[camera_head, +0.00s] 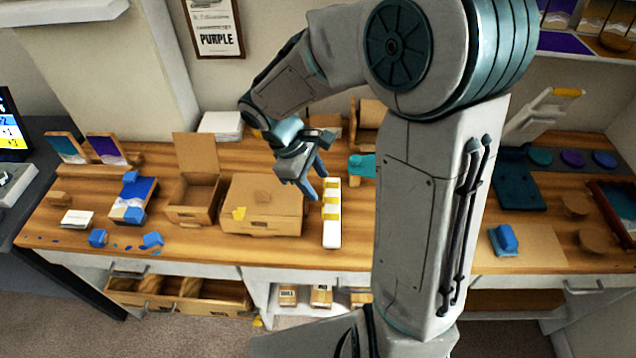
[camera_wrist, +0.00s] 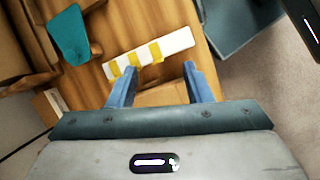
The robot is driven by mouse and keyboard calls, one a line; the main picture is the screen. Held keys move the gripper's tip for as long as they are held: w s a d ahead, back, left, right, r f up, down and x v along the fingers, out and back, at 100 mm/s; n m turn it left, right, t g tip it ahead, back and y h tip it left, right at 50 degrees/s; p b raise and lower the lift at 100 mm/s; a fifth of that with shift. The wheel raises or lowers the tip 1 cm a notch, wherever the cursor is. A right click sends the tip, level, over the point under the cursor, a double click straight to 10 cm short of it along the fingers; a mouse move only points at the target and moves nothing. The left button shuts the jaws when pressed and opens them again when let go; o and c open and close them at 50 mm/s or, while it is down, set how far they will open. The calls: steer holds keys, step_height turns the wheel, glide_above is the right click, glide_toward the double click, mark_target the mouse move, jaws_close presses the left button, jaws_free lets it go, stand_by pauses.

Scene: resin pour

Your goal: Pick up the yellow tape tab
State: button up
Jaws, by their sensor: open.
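A white strip (camera_head: 332,240) lies on the wooden counter with 3 yellow tape tabs (camera_head: 331,200) across it. The strip (camera_wrist: 178,43) and its yellow tabs (camera_wrist: 155,52) also show in the wrist view, just beyond my fingertips. My gripper (camera_head: 316,186) is open and empty, pointing down above the counter between the box and the strip. In the wrist view the gap between my fingers (camera_wrist: 160,72) is clear of the strip.
The closed box (camera_head: 275,205) stands left of the strip, with an open box (camera_head: 193,194) beyond it. Blue pieces (camera_head: 152,240) lie at the left. An open drawer (camera_head: 180,295) juts out below.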

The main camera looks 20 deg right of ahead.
steer(key=w+a+f+n+p, duration=0.2)
steer(key=w+a+n, duration=0.1)
steer(key=w+n, duration=0.15)
glide_toward(330, 213)
step_height(330, 213, down, 2)
steer(key=shift+m, duration=0.35)
steer(key=shift+s+p+x, duration=0.2)
steer(key=shift+p+x, duration=0.2)
steer(key=shift+x, duration=0.7)
steer(key=shift+s+p+x, duration=0.2)
steer(key=shift+p+x, duration=0.2)
steer(key=shift+x, duration=0.7)
steer(key=shift+a, duration=0.15)
steer(key=c, duration=0.9)
